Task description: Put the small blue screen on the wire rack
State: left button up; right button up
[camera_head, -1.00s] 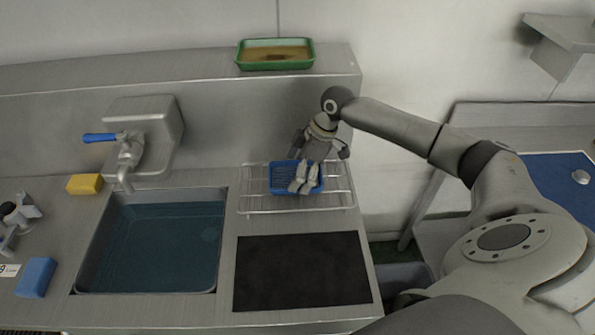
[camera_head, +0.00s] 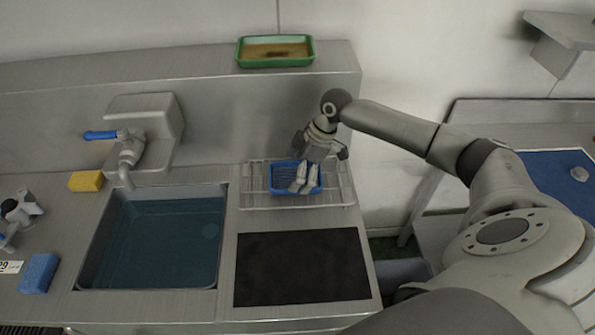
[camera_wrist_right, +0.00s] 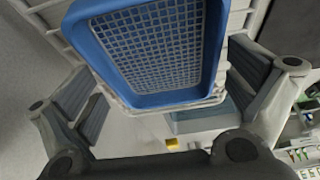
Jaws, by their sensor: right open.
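The small blue screen (camera_head: 283,179), a shallow blue frame with a mesh bottom, lies on the wire rack (camera_head: 250,207) right of the sink. In the right wrist view the screen's mesh (camera_wrist_right: 155,45) fills the upper middle, with white rack wires (camera_wrist_right: 243,8) around it. My right gripper (camera_head: 305,180) is over the screen and hides its right part in the head view. In the wrist view its fingers (camera_wrist_right: 170,95) are spread wide, apart from the screen, with nothing between them gripped.
A sink (camera_head: 152,240) with water and a blue-handled tap (camera_head: 128,150) is left of the rack. A dark mat (camera_head: 302,268) lies in front of it. A green tray (camera_head: 275,63) stands on the ledge behind. A yellow sponge (camera_head: 86,181) and blue sponge (camera_head: 39,273) lie left.

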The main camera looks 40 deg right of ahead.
jog(key=b+v, duration=0.1)
jog(key=v, duration=1.1)
jog(key=shift+b, duration=0.4)
jog(key=shift+r, duration=0.1)
